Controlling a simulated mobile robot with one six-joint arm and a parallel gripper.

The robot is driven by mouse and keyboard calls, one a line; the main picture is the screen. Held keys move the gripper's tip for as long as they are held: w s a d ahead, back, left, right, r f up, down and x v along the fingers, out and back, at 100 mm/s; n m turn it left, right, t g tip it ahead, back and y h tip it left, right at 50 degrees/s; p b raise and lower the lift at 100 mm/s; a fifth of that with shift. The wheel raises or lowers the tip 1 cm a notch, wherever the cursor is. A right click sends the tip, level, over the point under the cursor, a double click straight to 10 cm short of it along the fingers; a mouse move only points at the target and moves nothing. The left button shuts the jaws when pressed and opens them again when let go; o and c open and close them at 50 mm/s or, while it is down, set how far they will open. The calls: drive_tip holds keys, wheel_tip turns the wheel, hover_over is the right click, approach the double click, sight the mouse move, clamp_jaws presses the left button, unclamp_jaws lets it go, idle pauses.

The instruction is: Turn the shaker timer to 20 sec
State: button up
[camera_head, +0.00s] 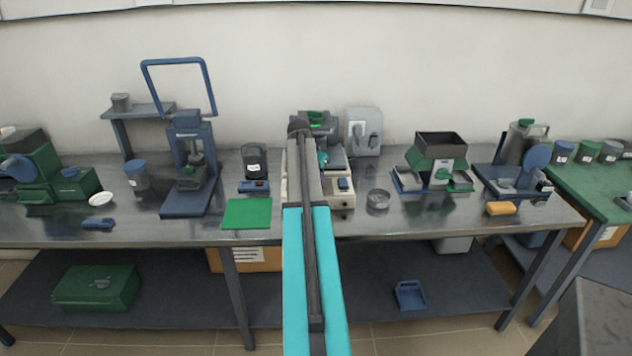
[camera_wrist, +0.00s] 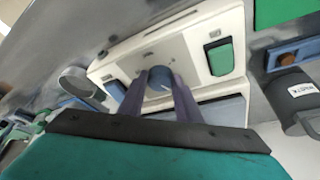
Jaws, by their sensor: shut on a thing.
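The shaker (camera_head: 341,200) is a cream-white box in the middle of the bench, partly hidden behind my arm in the head view. Its front panel (camera_wrist: 190,45) fills the middle of the wrist view. The timer knob (camera_wrist: 158,80) is a round blue-grey dial with a pale pointer line. The scale around it is too small to read. My gripper (camera_wrist: 160,84) has its two dark fingers on either side of the knob and is shut on it. A green rocker switch (camera_wrist: 220,57) sits to the right of the knob on the panel.
A green mat (camera_head: 247,213) and a dark jar (camera_head: 254,160) lie left of the shaker. A round glass dish (camera_head: 378,199) stands close on its right. A sieve-like hopper device (camera_head: 440,160) is further right. The bench front is mostly clear.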

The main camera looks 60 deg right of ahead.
drive_tip(key=m, duration=0.2)
drive_tip(key=m+g, duration=0.1)
drive_tip(key=m, duration=0.1)
drive_tip(key=shift+w+d+g+b, duration=0.15)
drive_tip(key=shift+d+g+b, duration=0.15)
drive_tip(key=shift+m+g+y+b, duration=0.3)
drive_tip(key=shift+m+g+y, duration=0.15)
drive_tip(key=shift+m, duration=1.15)
drive_tip(key=o, duration=1.1)
drive_tip(key=shift+c, duration=0.2)
drive_tip(key=shift+a, duration=0.1)
drive_tip(key=shift+r, duration=0.1)
